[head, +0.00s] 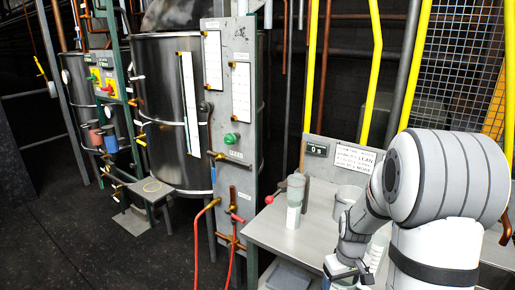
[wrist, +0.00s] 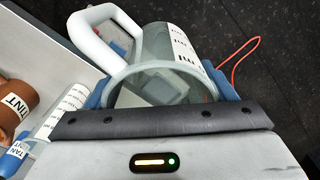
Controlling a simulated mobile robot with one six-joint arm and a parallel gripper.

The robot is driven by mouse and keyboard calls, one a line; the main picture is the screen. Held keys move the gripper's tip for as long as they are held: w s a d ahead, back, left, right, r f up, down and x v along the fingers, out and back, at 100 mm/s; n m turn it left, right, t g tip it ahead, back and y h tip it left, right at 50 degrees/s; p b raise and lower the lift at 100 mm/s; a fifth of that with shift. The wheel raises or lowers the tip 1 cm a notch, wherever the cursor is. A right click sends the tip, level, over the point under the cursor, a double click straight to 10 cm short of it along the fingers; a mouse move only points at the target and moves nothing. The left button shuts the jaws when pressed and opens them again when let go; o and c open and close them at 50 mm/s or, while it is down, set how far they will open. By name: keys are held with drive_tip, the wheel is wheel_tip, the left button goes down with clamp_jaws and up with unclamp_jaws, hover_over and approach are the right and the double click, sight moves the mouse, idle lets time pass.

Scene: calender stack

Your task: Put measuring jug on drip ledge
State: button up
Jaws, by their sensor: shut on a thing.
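The measuring jug (wrist: 157,45) is clear, with a white handle and a white printed label. It fills the upper middle of the wrist view, its open mouth facing the camera. My gripper (wrist: 160,92) is shut on it, a blue fingertip on each side. In the head view my gripper (head: 345,272) is low at the right, by the table's front; the jug cannot be made out there.
A pale table (head: 270,232) carries a clear labelled container (head: 294,205) and a grey pot (head: 346,199). A brown TINT cup (wrist: 18,98) lies left of the jug. Red hoses (head: 197,240) hang before the green-framed panel (head: 238,90). Dark floor at left is open.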

drive_tip(key=w+a+f+m, duration=0.2)
drive_tip(key=w+a+f, duration=0.3)
drive_tip(key=a+f, duration=0.3)
drive_tip(key=shift+w+a+f+m, duration=0.25)
drive_tip(key=shift+a+f+m, duration=0.1)
drive_tip(key=shift+f, duration=0.15)
drive_tip(key=shift+d, duration=0.1)
drive_tip(key=shift+d, duration=0.2)
